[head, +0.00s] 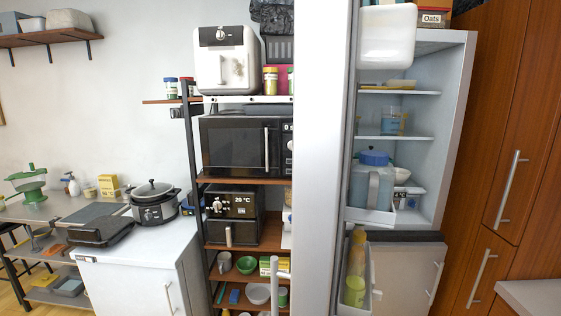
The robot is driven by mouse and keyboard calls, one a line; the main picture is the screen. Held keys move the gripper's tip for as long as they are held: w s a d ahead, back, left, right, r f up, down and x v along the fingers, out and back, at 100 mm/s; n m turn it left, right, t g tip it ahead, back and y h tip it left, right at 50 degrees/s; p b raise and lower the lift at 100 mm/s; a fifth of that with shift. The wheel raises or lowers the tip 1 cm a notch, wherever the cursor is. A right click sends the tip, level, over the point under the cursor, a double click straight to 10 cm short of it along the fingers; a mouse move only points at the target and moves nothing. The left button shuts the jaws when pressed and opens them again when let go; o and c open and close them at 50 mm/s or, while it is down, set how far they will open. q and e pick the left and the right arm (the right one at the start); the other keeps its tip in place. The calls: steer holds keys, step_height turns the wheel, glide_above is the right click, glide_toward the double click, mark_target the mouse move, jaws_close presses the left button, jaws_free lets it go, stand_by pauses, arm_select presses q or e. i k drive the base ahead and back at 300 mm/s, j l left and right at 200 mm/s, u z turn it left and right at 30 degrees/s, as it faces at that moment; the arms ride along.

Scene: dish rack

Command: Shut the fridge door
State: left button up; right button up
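The fridge stands open at the right of the head view. Its white door (322,130) is swung out toward me and seen nearly edge-on, with a pale handle (281,285) low on its left side. The door's inner shelves hold a blue-lidded jug (373,182) and a bottle with a green item below it. The fridge interior (425,125) shows shelves with a few containers. The lower compartment front (408,272) looks shut. Neither of my grippers is in view.
A rack with a black microwave (240,146), an oven and dishes stands left of the door. A white cabinet (130,275) carries a slow cooker (154,203). Tall wooden cupboards (505,130) stand close on the right, with a counter corner (535,297) below.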

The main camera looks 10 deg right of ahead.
mark_target(339, 46)
steer(key=i+j+z, duration=0.15)
steer(key=z, duration=0.2)
steer(key=i+j+z, duration=0.15)
steer(key=j+z, duration=0.55)
steer(key=i+j+z, duration=0.1)
steer(key=j+z, duration=0.3)
steer(key=k+j+z, duration=0.2)
steer(key=k+l, duration=0.05)
steer(key=l, duration=0.05)
